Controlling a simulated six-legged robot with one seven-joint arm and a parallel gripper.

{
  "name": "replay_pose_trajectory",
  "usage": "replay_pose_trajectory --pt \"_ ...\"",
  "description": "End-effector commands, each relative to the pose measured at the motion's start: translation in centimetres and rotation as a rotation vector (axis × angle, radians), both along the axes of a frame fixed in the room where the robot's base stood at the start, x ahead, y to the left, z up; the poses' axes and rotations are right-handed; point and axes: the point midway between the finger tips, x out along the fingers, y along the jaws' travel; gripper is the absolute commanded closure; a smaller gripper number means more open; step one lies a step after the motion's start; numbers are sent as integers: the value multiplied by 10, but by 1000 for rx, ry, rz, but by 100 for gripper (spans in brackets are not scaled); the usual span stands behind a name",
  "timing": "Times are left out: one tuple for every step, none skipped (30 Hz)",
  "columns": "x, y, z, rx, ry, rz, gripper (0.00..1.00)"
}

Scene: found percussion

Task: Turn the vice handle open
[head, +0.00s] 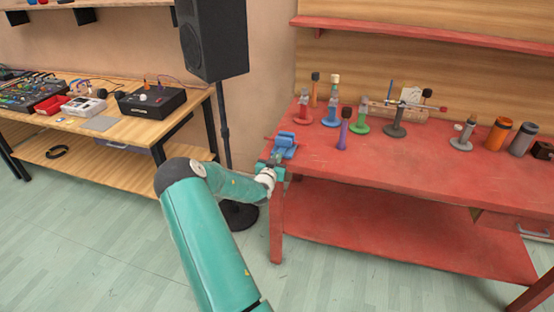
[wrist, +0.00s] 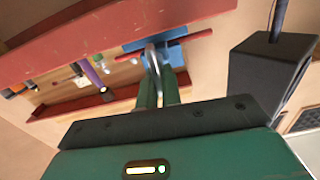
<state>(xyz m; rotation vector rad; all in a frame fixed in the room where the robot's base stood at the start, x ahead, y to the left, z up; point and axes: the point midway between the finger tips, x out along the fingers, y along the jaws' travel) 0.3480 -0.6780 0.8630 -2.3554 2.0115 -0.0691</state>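A blue vice (head: 284,144) is fixed at the left front corner of the red workbench. It also shows in the wrist view (wrist: 173,52), where a thin red bar (wrist: 205,35) crosses it. A grey metal vice handle (wrist: 151,57) stands out from the vice toward me. My gripper (head: 268,167) is at the front of the vice. In the wrist view its two green fingers (wrist: 160,78) are close together, one on each side of the handle, and look shut on it. The exact contact is partly hidden by the fingers.
Several coloured clamps and tools stand on the red workbench (head: 400,165). A black speaker (head: 213,38) on a stand is close behind my arm, left of the bench. A wooden table (head: 85,130) with electronics stands at the left. The floor in front is clear.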

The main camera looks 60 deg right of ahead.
Motion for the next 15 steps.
replay_pose_trajectory --pt "0 1 -3 6 2 -1 100" --pt "0 1 -3 7 2 -1 100" --pt "0 1 -3 7 2 -1 100" --pt "0 1 -4 8 2 -1 100" --pt "0 1 -4 8 3 -1 100" --pt "0 1 -4 8 4 0 100" --pt "0 1 -4 8 6 0 100" --pt "0 2 -5 8 8 0 100" --pt "0 2 -5 8 13 0 100" --pt "0 2 -5 8 19 0 100" --pt "0 2 -5 7 25 0 100" --pt "0 2 -6 7 35 1 100" --pt "1 2 -6 5 44 0 100" --pt "1 2 -6 5 54 1 100" --pt "1 2 -7 3 72 0 100"
